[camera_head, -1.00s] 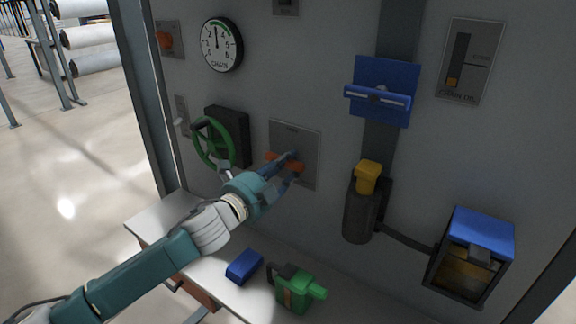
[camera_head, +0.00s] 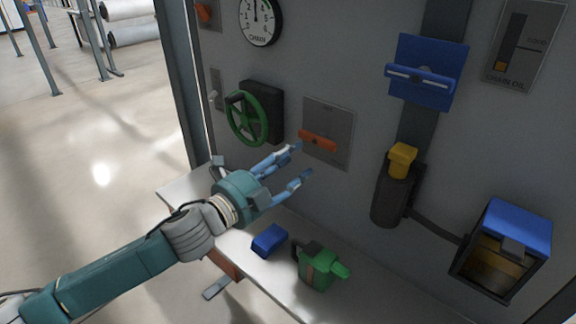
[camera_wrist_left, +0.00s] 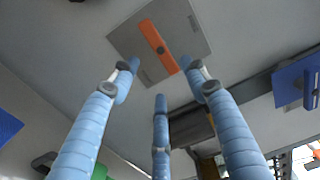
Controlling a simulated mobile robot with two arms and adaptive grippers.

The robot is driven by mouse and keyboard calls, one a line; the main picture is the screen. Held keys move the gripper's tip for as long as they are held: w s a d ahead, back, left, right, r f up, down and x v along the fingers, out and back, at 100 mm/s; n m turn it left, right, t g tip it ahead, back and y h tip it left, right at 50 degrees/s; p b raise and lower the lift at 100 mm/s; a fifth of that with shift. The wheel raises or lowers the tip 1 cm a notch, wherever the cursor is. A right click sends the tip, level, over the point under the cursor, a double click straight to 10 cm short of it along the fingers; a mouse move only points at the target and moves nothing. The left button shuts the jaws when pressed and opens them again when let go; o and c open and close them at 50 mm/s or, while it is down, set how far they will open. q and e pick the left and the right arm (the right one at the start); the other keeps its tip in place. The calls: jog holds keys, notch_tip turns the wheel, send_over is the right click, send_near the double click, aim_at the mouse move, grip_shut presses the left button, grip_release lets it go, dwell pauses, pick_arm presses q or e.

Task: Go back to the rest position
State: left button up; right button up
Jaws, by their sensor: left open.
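My left gripper (camera_head: 303,160) is open and empty, in front of the wall panel and above the shelf. Its blue fingers are spread and point toward the panel. The orange handle (camera_head: 318,141) on its grey plate (camera_head: 342,119) is just beyond the fingertips, with a gap between them. In the left wrist view the orange handle (camera_wrist_left: 159,47) lies ahead of the spread fingers (camera_wrist_left: 160,85), and none of them touches it. My right gripper is in neither view.
A green handwheel (camera_head: 247,118) and a gauge (camera_head: 260,20) are on the panel at left. A blue-lidded box (camera_head: 517,227) juts out at right. Open floor lies at left.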

pick_arm(q)
jog(key=shift+s+a, duration=0.4)
jog(key=shift+s, duration=0.2)
jog(key=shift+f, duration=0.1)
